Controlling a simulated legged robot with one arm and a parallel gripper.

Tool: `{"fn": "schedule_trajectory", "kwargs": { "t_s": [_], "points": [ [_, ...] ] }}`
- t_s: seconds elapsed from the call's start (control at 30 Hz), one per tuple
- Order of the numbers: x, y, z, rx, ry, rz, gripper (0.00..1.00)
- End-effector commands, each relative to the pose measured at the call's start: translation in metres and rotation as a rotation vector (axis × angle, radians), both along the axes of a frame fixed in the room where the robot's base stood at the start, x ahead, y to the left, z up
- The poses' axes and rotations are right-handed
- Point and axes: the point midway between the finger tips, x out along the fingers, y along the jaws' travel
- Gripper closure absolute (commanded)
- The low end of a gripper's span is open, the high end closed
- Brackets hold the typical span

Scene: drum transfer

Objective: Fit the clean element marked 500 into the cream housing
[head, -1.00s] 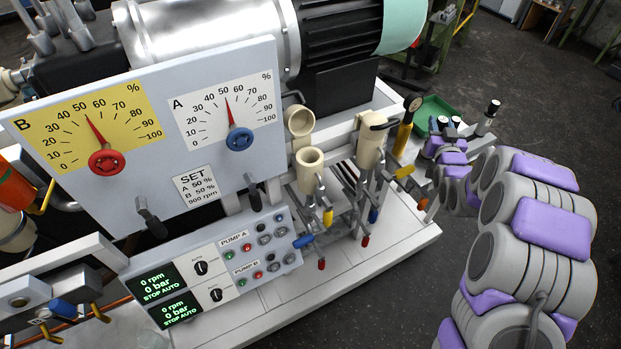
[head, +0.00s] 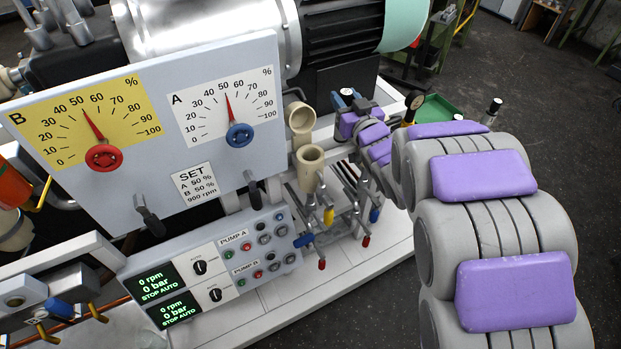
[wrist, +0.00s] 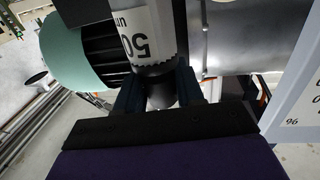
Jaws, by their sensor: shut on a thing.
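My gripper (wrist: 158,92) is shut on a cylindrical element (wrist: 150,30) with a white label. Part of the label reads "50"; the rest is cut off or turned away. In the head view my gripper (head: 347,106) holds the element, whose small top (head: 346,92) shows, at the right of the panel, behind the cream cups. One open cream housing cup (head: 311,158) stands in front and another cream cup (head: 301,118) sits behind it, both to the left of my gripper. My arm hides the place of a third cream housing.
The gauge panel (head: 150,180) stands on the left and a motor (head: 340,40) behind.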

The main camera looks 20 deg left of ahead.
Motion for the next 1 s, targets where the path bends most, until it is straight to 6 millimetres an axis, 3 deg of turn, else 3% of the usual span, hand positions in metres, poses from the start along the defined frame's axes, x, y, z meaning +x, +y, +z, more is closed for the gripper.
{"fn": "schedule_trajectory", "kwargs": {
  "t_s": [0.03, 0.13, 0.37, 0.47, 0.8, 1.0],
  "points": [
    [-0.01, 0.019, 0.008, -0.001, -0.007, 0.039, 1.0],
    [-0.024, 0.044, 0.016, -0.006, -0.003, 0.092, 1.0],
    [-0.042, 0.069, 0.024, -0.012, -0.001, 0.151, 1.0],
    [-0.043, 0.071, 0.009, -0.014, 0.004, 0.155, 1.0],
    [-0.043, 0.073, -0.074, -0.016, 0.003, 0.155, 1.0],
    [-0.043, 0.073, -0.103, -0.012, -0.002, 0.155, 1.0]
  ]
}}
